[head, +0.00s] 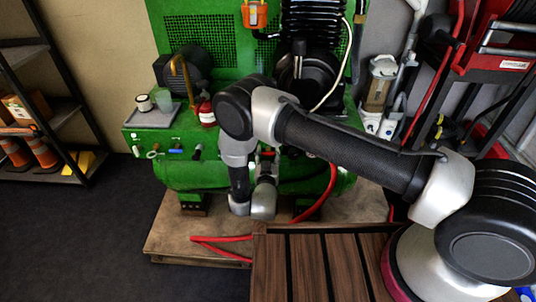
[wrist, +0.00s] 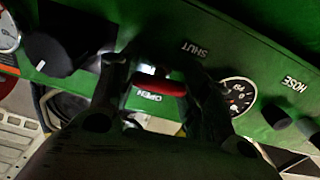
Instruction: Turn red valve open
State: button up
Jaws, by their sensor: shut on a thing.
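The red valve handle (wrist: 160,86) shows in the middle of the wrist view, on the green panel of the compressor. The label OPEN lies just below it and SHUT above it to the right; both read upside down. My gripper (wrist: 162,82) is shut on the handle, with one dark finger on each side of it. The fingers hide parts of the handle's ends and the valve body. In the head view my arm reaches to the front of the green compressor (head: 170,140), and my wrist hides the valve there.
A pressure gauge (wrist: 238,96) sits close to the right finger, and a black knob (wrist: 50,52) to the left. A red hose (head: 322,203) curves from the compressor over the wooden pallet (head: 180,235). A slatted wooden surface (head: 325,265) is in front. Floor is clear at left.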

jog(key=n, duration=0.8)
jog(key=shift+n, duration=0.3)
jog(key=n, duration=0.4)
jog(key=shift+n, duration=2.3)
jog(key=o, duration=1)
jog(key=shift+o, duration=0.2)
jog(key=shift+s, duration=0.1)
jog(key=s, duration=1.2)
jog(key=shift+a, duration=0.2)
